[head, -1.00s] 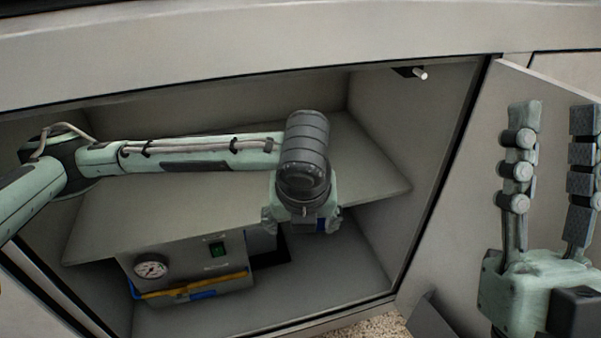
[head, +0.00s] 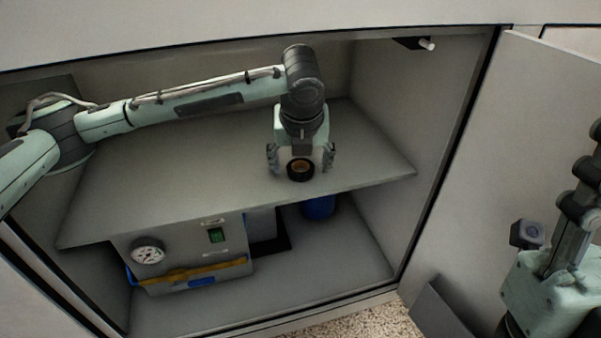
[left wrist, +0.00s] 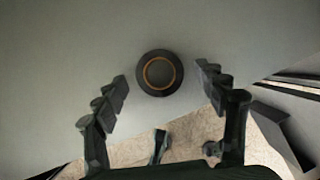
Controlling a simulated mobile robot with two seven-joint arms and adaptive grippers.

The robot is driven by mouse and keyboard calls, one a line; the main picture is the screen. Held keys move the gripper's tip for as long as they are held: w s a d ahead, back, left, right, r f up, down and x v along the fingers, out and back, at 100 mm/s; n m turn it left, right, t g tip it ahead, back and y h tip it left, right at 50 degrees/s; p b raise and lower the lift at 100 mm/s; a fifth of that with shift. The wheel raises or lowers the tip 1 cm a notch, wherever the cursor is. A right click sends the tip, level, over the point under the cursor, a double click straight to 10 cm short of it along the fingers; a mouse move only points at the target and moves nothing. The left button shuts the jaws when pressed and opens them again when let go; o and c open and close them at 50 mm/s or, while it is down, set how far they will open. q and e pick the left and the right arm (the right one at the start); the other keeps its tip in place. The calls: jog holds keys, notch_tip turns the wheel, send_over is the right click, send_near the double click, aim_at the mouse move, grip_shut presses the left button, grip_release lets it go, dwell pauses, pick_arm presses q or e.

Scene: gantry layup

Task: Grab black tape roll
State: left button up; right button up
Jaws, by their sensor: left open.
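The black tape roll (head: 301,170) lies flat on the grey shelf (head: 170,190) inside the cabinet, close to the shelf's front edge. Its brown core shows. My left gripper (head: 301,160) is open above the roll, with one finger on each side. In the left wrist view the roll (left wrist: 160,73) sits just beyond and between the two open fingertips (left wrist: 161,82), touching neither. My right gripper (head: 560,240) is at the right edge outside the cabinet, partly cut off by the frame; whether it is open is unclear.
Below the shelf stand a grey box with a gauge and green switch (head: 185,250) and a blue container (head: 319,207). An open cabinet door (head: 480,150) stands at the right. The rest of the shelf top is bare.

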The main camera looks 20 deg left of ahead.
pick_arm(q)
jog(key=shift+f, duration=0.1)
jog(key=shift+c, duration=0.4)
jog(key=c, duration=1.2)
